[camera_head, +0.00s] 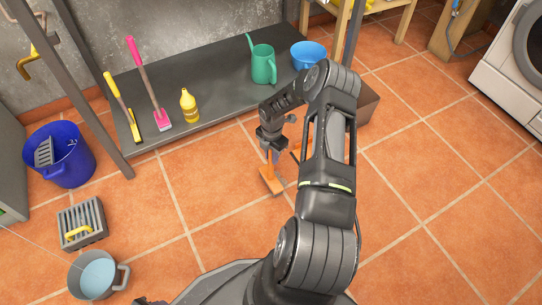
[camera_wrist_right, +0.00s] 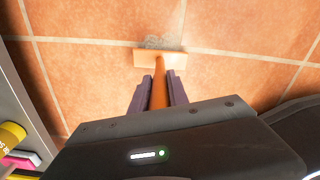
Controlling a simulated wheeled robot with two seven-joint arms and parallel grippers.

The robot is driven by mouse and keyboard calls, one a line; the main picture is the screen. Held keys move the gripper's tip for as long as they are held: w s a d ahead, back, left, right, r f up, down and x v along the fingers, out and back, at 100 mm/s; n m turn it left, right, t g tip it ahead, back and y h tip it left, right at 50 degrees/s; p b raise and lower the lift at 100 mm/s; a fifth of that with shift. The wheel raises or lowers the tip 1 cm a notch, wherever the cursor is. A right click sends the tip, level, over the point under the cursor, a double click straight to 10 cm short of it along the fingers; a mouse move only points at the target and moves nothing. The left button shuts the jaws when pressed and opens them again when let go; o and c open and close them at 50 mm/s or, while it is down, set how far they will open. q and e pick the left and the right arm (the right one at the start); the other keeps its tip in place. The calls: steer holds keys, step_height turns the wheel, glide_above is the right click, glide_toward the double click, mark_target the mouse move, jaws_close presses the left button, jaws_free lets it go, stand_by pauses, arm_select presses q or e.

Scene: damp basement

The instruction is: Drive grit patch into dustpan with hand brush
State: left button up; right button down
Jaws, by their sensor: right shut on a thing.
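My right gripper (camera_head: 272,156) is shut on the orange handle of the hand brush (camera_head: 271,184) and holds it low at the tiled floor. In the right wrist view, the purple fingers (camera_wrist_right: 160,82) sit either side of the handle, and the brush's wide head (camera_wrist_right: 160,60) lies crosswise beyond them. A grey speckled grit patch (camera_wrist_right: 162,43) shows on the tiles just past the brush head, close against its far edge. I cannot clearly make out the dustpan; an orange bit (camera_head: 304,147) shows partly behind my right arm. A dark part at the head view's bottom edge may be my left gripper.
Buckets (camera_head: 72,172) stand left. The floor at right is clear.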

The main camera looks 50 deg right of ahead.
steer(key=shift+s+d, duration=0.15)
steer(key=shift+s+d, duration=0.25)
steer(key=shift+d, duration=0.55)
steer(key=shift+d, duration=0.1)
steer(key=shift+s+d+f+b, duration=0.1)
steer(key=shift+s+d+b, duration=0.25)
steer(key=shift+d+b, duration=0.4)
steer(key=shift+s+d, duration=0.1)
steer(key=shift+d, duration=0.1)
